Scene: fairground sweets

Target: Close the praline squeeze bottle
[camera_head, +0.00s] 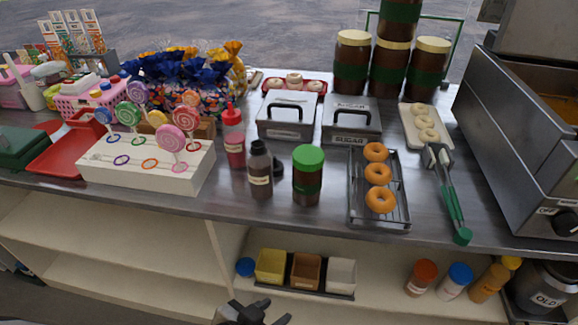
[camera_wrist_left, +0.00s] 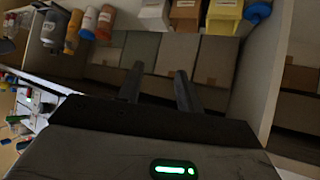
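A dark brown squeeze bottle (camera_head: 260,170) with a pale label stands upright on the counter; it looks like the praline one, but its label is too small to read. Its top is dark and narrow; I cannot tell whether it is capped. A small dark object (camera_head: 278,167) lies just right of it, partly hidden. My left gripper (camera_head: 262,312) is at the bottom edge of the head view, below and in front of the counter, far from the bottle. In the left wrist view its two fingers (camera_wrist_left: 159,88) are apart with nothing between them. My right gripper is not in view.
A red squeeze bottle (camera_head: 233,138) and a green-lidded jar (camera_head: 308,176) flank the dark bottle closely. A lollipop stand (camera_head: 190,182) is left, a doughnut tray (camera_head: 395,215) right. Below, the shelf holds small bins (camera_head: 305,271) and bottles. The counter's front edge lies between gripper and bottle.

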